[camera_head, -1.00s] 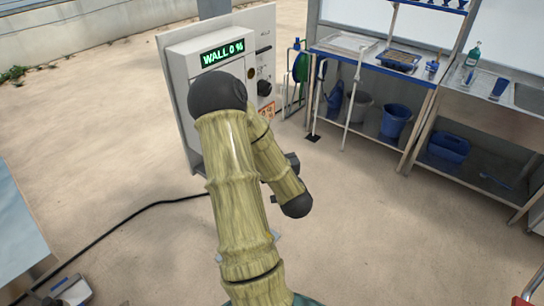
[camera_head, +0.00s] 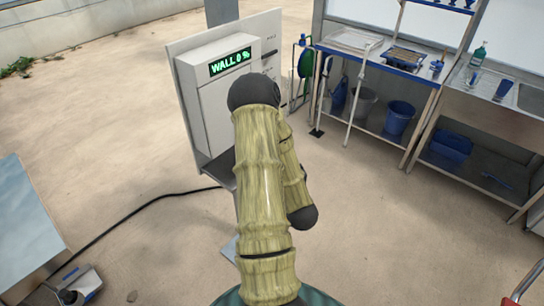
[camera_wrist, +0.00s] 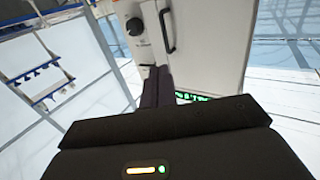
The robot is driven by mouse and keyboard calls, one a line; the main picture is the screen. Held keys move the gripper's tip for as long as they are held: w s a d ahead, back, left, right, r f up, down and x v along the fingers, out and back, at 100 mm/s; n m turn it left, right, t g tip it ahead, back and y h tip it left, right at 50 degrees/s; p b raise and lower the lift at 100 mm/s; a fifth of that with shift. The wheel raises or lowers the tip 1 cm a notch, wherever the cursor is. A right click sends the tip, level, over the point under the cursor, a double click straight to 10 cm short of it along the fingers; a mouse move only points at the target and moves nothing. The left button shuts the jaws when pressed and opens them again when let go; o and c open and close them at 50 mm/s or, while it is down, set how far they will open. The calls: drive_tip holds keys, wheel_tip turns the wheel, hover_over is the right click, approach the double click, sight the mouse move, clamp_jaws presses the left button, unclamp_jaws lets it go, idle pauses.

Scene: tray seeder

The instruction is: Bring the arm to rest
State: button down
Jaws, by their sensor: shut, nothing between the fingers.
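My arm rises in the middle of the head view, its wood-patterned links folded close together with black joints. In the head view the arm hides my gripper. In the wrist view the dark fingers of my gripper (camera_wrist: 157,88) are together, with nothing between them. They point toward a pale cabinet with a black knob (camera_wrist: 134,27) and a dark handle (camera_wrist: 167,28).
A grey-white machine (camera_head: 205,100) with a green "WALL 0 %" display (camera_head: 230,61) stands behind my arm. A black cable (camera_head: 130,210) runs over the floor. Benches with blue buckets (camera_head: 398,118) stand at the right. A grey panel (camera_head: 25,235) is at left. Open floor lies between.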

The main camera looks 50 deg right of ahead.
idle(0.3)
drive_tip(key=w+a+n+g+y, duration=0.1)
drive_tip(key=w+a+g+y, duration=0.2)
drive_tip(key=w+a, duration=0.35)
drive_tip(key=w+a+n+g+y, duration=0.1)
drive_tip(key=w+a+g+y, duration=0.2)
drive_tip(key=a, duration=0.6)
drive_tip(key=s+a+r+n+g+y, duration=0.1)
drive_tip(key=s+a+n+g, duration=0.1)
drive_tip(key=a, duration=0.8)
drive_tip(key=s+a+r+n+g+y, duration=0.2)
drive_tip(key=s+a+g, duration=0.2)
drive_tip(key=s+a, duration=0.3)
drive_tip(key=a, duration=0.3)
drive_tip(key=shift+s+a+r+n+y, duration=0.15)
drive_tip(key=shift+a+r+n+y, duration=0.1)
drive_tip(key=shift+n+y, duration=0.05)
